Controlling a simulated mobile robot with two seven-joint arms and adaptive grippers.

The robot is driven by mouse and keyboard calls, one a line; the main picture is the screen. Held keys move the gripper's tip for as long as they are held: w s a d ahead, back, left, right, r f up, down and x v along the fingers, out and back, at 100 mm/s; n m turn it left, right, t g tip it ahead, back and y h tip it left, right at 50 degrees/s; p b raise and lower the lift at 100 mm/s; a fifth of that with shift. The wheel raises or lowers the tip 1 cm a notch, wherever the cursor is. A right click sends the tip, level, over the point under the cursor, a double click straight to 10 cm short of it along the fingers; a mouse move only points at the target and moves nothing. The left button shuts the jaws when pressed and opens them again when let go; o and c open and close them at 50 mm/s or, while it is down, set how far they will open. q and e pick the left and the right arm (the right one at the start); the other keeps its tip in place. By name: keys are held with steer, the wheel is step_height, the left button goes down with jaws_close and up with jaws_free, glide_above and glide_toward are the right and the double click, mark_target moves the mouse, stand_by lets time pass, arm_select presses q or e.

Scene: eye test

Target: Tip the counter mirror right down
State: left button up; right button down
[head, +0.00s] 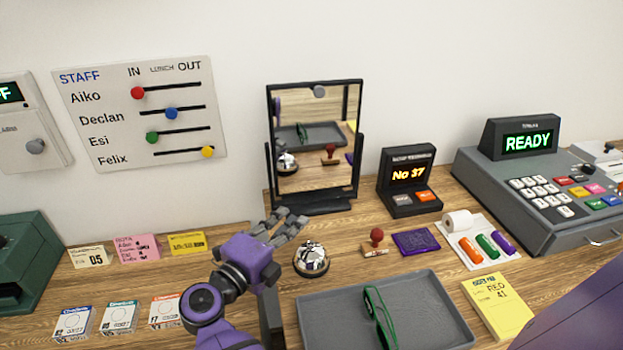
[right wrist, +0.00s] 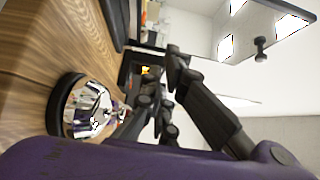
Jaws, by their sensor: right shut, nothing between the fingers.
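The counter mirror (head: 316,150) stands near upright in its black frame on a dark stand at the back of the counter, against the wall. A small grey knob (head: 319,91) sits at the top of its glass, which reflects the tray, bell and stamp. In the right wrist view, the mirror glass (right wrist: 190,28) fills the top, with the knob at the right. My right gripper (head: 287,222) is shut and empty, low in front of the mirror's left foot. Its fingers (right wrist: 160,90) show apart from the glass. My left gripper is not in view.
A bell (head: 311,259) stands close right of my right gripper; a grey tray (head: 450,325) lies in front. A ticket display (head: 408,182), stamp (head: 376,240) and purple pad (head: 416,242) are right of the mirror. Bare counter (head: 235,232) lies left of it.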

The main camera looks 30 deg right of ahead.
steer(key=w+a+p+x, duration=0.1)
steer(key=w+x, duration=0.1)
steer(key=x, duration=1)
steer(key=shift+w+p, duration=0.35)
steer(key=shift+p, duration=0.05)
steer(key=shift+d+r, duration=0.1)
